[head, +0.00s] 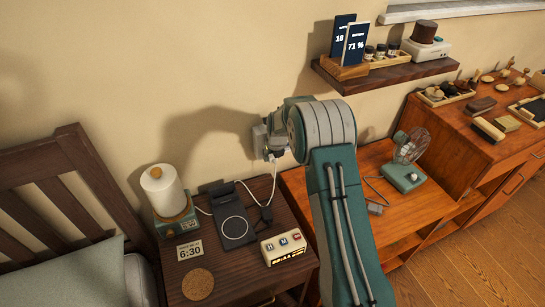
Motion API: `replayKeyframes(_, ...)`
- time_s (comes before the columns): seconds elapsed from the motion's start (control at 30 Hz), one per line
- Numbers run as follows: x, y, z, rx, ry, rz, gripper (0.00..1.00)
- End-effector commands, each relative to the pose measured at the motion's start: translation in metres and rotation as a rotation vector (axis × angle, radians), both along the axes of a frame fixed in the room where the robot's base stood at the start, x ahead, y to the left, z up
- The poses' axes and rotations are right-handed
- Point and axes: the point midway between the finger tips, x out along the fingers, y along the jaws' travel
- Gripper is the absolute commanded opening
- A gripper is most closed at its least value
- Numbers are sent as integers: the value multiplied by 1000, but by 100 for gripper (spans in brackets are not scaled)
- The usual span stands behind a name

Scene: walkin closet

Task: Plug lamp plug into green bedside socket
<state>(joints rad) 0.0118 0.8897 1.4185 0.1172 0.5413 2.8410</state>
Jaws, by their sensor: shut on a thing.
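The lamp (163,192), with a cream shade and a teal base, stands at the back left of the dark wooden bedside table (177,292). A pale cord (273,181) hangs from my gripper toward the table. My gripper (273,149) is at the wall above the table, beside a grey socket plate (259,136). It is shut on what appears to be the lamp plug, mostly hidden by the fingers. The green socket cannot be told apart from the greenish gripper parts. I cannot tell whether the plug touches or sits in a socket.
A teal fan (405,172) stands on the right cabinet. A shelf (386,77) juts from the wall.

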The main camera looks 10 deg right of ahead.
Motion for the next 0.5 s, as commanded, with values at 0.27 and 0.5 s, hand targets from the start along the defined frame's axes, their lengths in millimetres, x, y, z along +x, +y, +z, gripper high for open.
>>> replayKeyframes(0.27,3,1,0,0,0,0,0)
replayKeyframes(0.5,6,1,0,0,-1,0,0)
